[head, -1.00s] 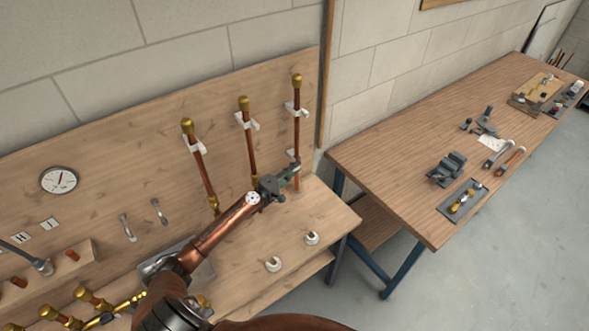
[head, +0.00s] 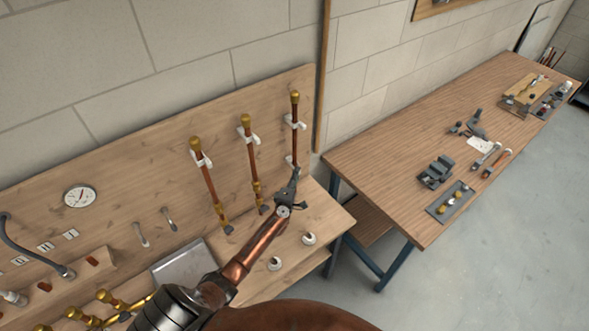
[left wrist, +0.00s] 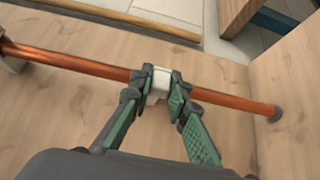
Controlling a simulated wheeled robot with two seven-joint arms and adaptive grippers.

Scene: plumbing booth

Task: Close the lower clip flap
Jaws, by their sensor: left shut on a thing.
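The rightmost copper pipe (head: 295,140) stands upright against the wooden backboard, with a brass cap on top. Its white upper clip (head: 292,122) sits partway up, and the white lower clip (head: 291,160) is just above my left gripper (head: 293,174). In the left wrist view, my left gripper (left wrist: 156,82) has one finger on each side of the white lower clip (left wrist: 155,88) around the pipe (left wrist: 225,98). It is shut on this clip. The fingers hide parts of the clip, so I cannot tell how its flap sits. My right gripper is out of view.
Two more clipped copper pipes (head: 210,190) stand to the left. Two white loose fittings (head: 308,239) lie on the bench shelf, right of a grey plate (head: 184,264). A wooden table (head: 400,150) with tools stands to the right, beyond a floor gap.

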